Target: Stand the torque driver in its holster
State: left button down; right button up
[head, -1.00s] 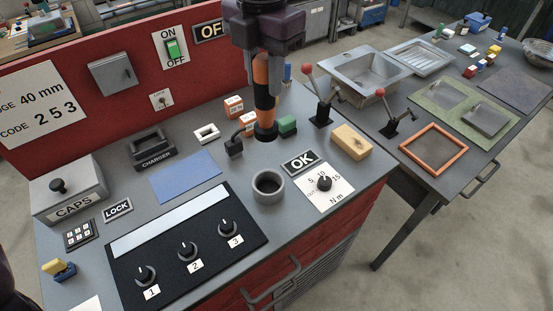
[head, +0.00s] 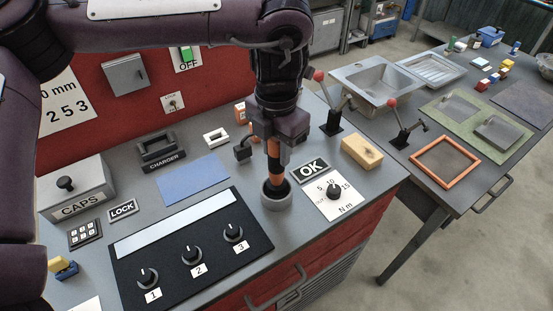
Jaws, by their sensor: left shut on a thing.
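The torque driver (head: 274,161), orange and black, is upright with its lower end inside the mouth of the grey round holster (head: 276,200). My left gripper (head: 275,140) points down and is shut on the upper part of the driver. Its fingers hide the driver's top. How deep the driver's lower end sits in the holster cannot be seen. My right gripper is not in view.
An OK plate (head: 310,170), a torque dial (head: 333,190) and a wooden block (head: 361,153) lie right of the holster. A black panel with knobs (head: 190,250) lies to its left. Red-knobbed levers (head: 333,123) stand behind.

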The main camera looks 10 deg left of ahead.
aim_at(277, 162)
pick_arm(q)
notch_tip(277, 162, down, 4)
jog(key=shift+w+r, duration=0.1)
jog(key=shift+r, duration=0.1)
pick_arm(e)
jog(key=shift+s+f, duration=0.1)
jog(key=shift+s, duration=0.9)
pick_arm(q)
jog(key=shift+f, duration=0.15)
jog(key=c, duration=1.1)
grip_release()
jog(key=shift+o, duration=0.2)
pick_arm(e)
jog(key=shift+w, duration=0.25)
